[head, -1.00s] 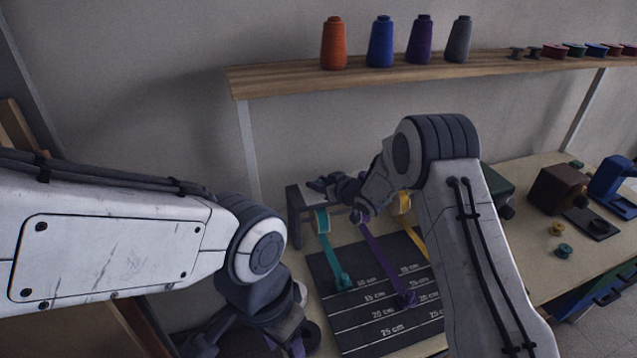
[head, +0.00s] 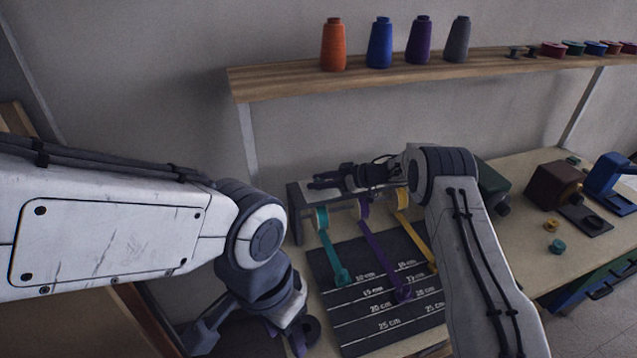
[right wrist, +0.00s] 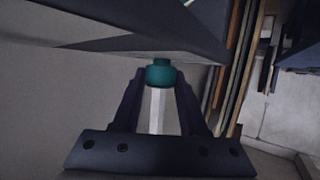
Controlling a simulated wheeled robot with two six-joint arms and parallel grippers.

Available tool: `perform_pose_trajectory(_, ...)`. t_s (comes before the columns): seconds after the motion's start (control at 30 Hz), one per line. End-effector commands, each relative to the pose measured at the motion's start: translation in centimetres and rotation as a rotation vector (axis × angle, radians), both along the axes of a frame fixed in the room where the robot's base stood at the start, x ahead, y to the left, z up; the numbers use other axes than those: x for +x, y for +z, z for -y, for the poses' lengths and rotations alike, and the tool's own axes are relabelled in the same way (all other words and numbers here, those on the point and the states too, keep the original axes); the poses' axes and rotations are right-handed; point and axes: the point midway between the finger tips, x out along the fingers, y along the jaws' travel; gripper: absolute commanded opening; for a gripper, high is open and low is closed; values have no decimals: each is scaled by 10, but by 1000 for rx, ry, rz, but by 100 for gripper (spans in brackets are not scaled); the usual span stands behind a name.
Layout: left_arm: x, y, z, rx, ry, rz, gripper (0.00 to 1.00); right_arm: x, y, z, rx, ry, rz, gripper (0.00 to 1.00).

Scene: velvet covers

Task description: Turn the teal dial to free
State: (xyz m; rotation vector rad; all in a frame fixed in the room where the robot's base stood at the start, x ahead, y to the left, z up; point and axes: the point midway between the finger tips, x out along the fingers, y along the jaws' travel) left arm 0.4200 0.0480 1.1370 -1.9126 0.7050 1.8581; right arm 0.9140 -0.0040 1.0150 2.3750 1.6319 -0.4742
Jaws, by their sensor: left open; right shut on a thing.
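The teal dial (right wrist: 160,73) shows in the right wrist view between my right fingertips, close to a dark panel. A pale bar lies below it between the fingers. In the head view my right gripper (head: 316,183) is at the top of the dark ribbon stand (head: 294,215), and the dial is hidden there. The right gripper is shut on the dial. No markings on the dial can be read. A teal ribbon (head: 328,245) hangs from the stand onto the dark measuring mat (head: 375,335). My left gripper (head: 250,335) is open and empty, low at the front left.
A purple ribbon (head: 378,248) and a yellow ribbon (head: 416,240) also run onto the mat. A wooden shelf (head: 290,86) with several thread cones is above. A brown box (head: 552,186) and a blue device (head: 607,180) stand at the right.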

Motion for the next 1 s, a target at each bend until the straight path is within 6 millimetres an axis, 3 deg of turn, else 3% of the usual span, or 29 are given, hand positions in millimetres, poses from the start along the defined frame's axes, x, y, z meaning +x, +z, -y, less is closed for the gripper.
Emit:
perform_pose_trajectory(0.57,0,-4,0,0,0,0,50,-1,1,-1,2,46,1,0)
perform_pose_trajectory(0.6,0,-4,0,0,0,0,50,-1,1,-1,2,46,1,50)
perform_pose_trajectory(0.67,0,-4,0,0,0,0,50,-1,1,-1,2,46,1,72)
perform_pose_trajectory(1.0,0,-4,0,0,0,0,50,0,1,1,1,43,1,72)
